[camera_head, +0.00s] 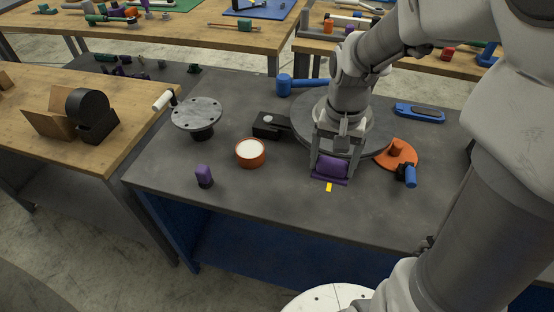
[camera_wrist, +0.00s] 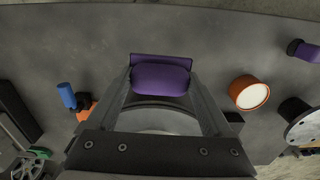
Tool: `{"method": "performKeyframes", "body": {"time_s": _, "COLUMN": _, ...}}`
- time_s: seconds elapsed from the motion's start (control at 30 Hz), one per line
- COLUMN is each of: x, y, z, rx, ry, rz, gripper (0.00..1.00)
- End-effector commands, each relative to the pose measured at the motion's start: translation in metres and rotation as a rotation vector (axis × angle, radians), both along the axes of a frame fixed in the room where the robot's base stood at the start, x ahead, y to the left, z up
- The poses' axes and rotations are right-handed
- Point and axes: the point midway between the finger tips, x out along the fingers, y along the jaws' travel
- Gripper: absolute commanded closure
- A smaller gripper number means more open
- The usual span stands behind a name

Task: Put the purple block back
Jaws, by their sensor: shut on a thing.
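A purple block (camera_head: 332,166) sits between the two fingers of my gripper (camera_head: 331,174), just in front of a large grey round plate. My gripper points down and is shut on the block. In the wrist view the purple block (camera_wrist: 160,79) spans the gap between the fingers, with a darker purple flat part along its far edge. Whether the block touches the table is hard to tell. A small yellow mark (camera_head: 329,187) lies on the table just in front of it.
The grey round plate (camera_head: 303,115) is behind my gripper. An orange cup with a white top (camera_head: 250,153), a small purple piece (camera_head: 204,177) and a grey flanged disc (camera_head: 197,112) are left. An orange part (camera_head: 405,153) and blue piece (camera_head: 411,178) are right.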

Motion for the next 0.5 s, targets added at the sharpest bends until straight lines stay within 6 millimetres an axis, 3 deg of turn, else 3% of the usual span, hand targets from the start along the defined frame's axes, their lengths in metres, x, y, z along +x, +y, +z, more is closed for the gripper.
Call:
{"method": "performKeyframes", "body": {"time_s": 0.27, "x": 0.001, "y": 0.005, "z": -0.004, "rx": 0.0, "ry": 0.001, "rz": 0.001, "gripper": 0.67}}
{"method": "performKeyframes", "body": {"time_s": 0.5, "x": 0.004, "y": 0.045, "z": -0.03, "rx": 0.0, "ry": 0.003, "rz": 0.008, "gripper": 0.67}}
